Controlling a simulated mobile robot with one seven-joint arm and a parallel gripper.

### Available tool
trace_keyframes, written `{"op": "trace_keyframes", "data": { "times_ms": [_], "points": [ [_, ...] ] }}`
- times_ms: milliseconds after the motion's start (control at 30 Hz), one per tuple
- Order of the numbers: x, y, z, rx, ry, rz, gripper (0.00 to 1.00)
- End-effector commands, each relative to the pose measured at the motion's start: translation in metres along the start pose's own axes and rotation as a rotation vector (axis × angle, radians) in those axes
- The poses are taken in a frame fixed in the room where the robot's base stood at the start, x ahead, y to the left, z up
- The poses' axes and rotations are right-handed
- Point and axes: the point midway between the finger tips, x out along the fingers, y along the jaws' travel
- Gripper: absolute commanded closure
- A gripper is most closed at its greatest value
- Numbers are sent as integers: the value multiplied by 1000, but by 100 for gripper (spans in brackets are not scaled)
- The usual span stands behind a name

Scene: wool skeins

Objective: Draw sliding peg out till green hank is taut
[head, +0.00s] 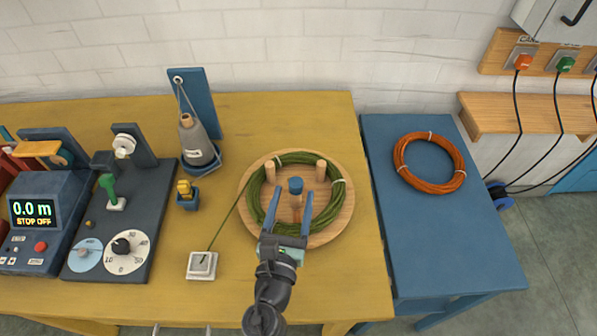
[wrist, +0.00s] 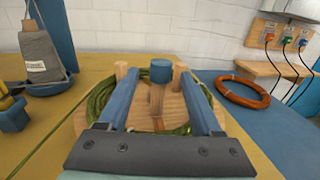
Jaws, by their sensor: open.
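The round wooden board (head: 334,229) on the yellow bench carries the green hank (head: 299,157), a loose ring around upright wooden pegs. The blue-capped peg (head: 296,186) stands inside the ring, nearer me than two plain pegs (head: 320,171). I take it for the sliding peg. My gripper (head: 293,191) is open, its blue fingers reaching over the board toward this peg. In the wrist view the blue cap (wrist: 161,72) shows between the fingers, with a gap on each side. The fingers hide parts of the hank and board.
An orange hank (head: 430,138) lies on the blue side table to the right. A grey yarn cone (head: 195,141) and a white square block (head: 202,265) stand left of the board; a green strand runs to the block. A dark counter machine (head: 40,222) is far left.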

Motion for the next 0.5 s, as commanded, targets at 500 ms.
{"op": "trace_keyframes", "data": {
  "times_ms": [500],
  "points": [
    [64, -1, 1, 2, -1, -2, 34]
  ]
}}
